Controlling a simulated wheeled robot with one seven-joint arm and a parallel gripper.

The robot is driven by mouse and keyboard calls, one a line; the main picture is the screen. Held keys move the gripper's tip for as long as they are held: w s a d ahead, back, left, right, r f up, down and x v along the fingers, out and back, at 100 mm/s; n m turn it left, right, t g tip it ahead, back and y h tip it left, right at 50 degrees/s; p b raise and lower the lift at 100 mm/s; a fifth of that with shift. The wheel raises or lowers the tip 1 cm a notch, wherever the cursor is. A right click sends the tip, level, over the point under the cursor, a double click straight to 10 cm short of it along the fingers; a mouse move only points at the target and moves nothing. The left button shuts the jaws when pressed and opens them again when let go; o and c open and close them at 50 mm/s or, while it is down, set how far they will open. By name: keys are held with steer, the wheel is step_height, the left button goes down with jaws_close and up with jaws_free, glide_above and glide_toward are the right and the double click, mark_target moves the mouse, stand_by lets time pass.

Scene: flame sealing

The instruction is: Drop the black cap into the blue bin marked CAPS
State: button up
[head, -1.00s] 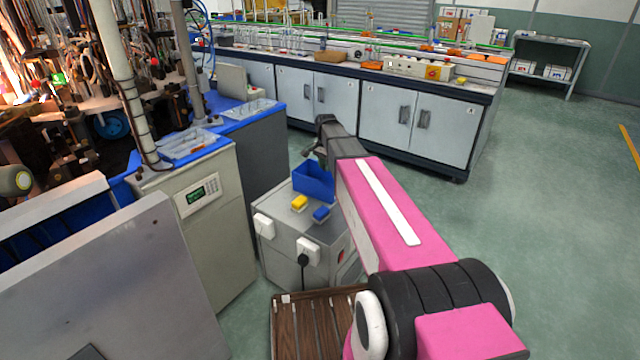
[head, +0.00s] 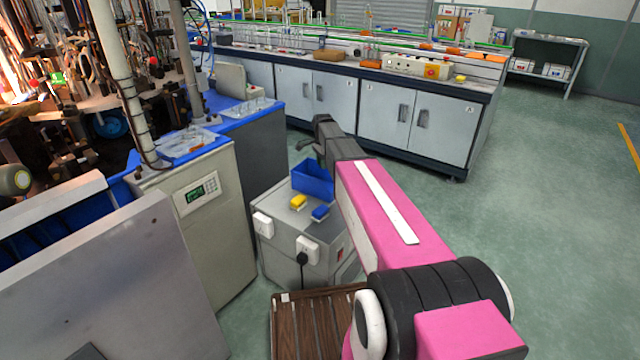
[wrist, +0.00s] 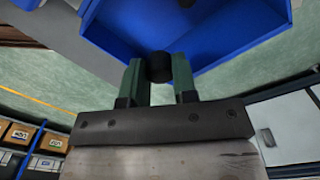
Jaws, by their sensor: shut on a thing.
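The black cap (wrist: 160,67) is in the wrist view, between the two fingertips of my gripper (wrist: 159,75). My gripper is shut on it. The blue bin (wrist: 225,25) fills the upper part of the wrist view, with the cap in front of its opening. In the head view the blue bin (head: 314,181) stands on a grey cabinet (head: 283,235), and my gripper (head: 308,145) hangs above it. The cap is not seen in the head view. No CAPS marking can be read.
A yellow block (head: 298,202) and a blue block (head: 320,213) lie on the cabinet in front of the bin. A grey machine with a keypad (head: 197,192) stands to the left. A long lab bench (head: 400,100) runs behind. The floor at the right is clear.

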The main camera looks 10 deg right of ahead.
steer(key=shift+f, duration=0.7)
steer(key=o, duration=1)
steer(key=shift+r, duration=0.1)
step_height(320, 180, up, 11)
steer(key=shift+f, duration=0.2)
